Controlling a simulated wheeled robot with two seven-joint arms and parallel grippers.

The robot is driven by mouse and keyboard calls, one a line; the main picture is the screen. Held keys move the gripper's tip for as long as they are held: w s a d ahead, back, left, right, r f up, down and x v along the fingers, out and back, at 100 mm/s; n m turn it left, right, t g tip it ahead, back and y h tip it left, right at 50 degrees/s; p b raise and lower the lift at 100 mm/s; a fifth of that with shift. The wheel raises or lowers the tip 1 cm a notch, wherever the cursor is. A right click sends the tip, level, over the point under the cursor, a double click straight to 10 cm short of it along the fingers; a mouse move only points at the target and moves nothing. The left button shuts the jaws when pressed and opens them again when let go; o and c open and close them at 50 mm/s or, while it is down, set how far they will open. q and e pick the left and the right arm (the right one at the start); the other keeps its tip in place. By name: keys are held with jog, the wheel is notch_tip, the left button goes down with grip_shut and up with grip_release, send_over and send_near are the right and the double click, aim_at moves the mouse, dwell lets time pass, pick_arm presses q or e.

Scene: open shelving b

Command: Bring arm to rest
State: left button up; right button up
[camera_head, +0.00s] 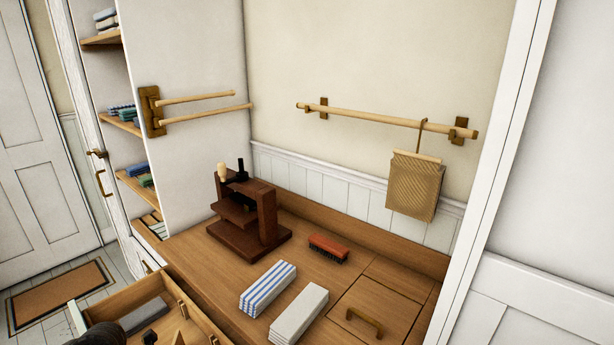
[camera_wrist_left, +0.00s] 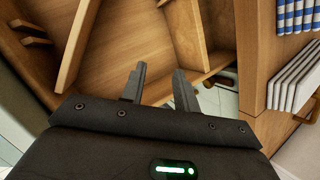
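My left gripper (camera_wrist_left: 160,70) shows in the left wrist view with its two dark fingers apart and nothing between them. It is over or inside the open wooden drawer (camera_wrist_left: 205,35), whose boards fill much of that view. In the head view a dark part of my left arm (camera_head: 98,334) comes in at the bottom left, over the same drawer (camera_head: 190,312). The fingers cannot be made out clearly there. My right gripper is in neither view.
On the wooden counter (camera_head: 215,265) stand a dark brown stand (camera_head: 262,215), a red-brown brush (camera_head: 328,248), a striped folded cloth (camera_head: 267,288) and a pale folded cloth (camera_head: 299,313). A tan cloth (camera_head: 415,185) hangs from a wall rail (camera_head: 370,117). Open shelves (camera_head: 120,122) stand left.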

pick_arm(q)
jog(key=d+n, duration=0.1)
jog(key=d, duration=0.1)
jog(key=s+d+n+h, duration=0.1)
jog(key=d, duration=0.1)
jog(key=d+n+t, duration=0.1)
jog(key=d, duration=0.2)
jog(key=shift+s+d+f+n, duration=0.1)
jog(key=shift+s+f+n, duration=0.25)
jog(key=shift+s+n, duration=0.05)
jog(key=s+d+n, duration=0.3)
jog(key=d+n, duration=0.1)
jog(key=n, duration=0.5)
jog(key=s+a+f+n+g+y, duration=0.1)
jog(key=s+a+f+n+g, duration=0.15)
jog(key=s+n, duration=0.55)
jog(key=s+a+f+n+g+y, duration=0.1)
jog(key=s+a+n, duration=0.2)
jog(key=s+n, duration=0.55)
notch_tip(320, 180, down, 26)
jog(key=s+g, duration=0.1)
jog(key=s+a+f+g, duration=0.1)
jog(key=s+a+f, duration=0.2)
jog(key=s+f, duration=1.2)
jog(key=shift+s+f+m, duration=0.25)
jog(key=shift+s+m, duration=0.2)
jog(key=shift+s, duration=0.15)
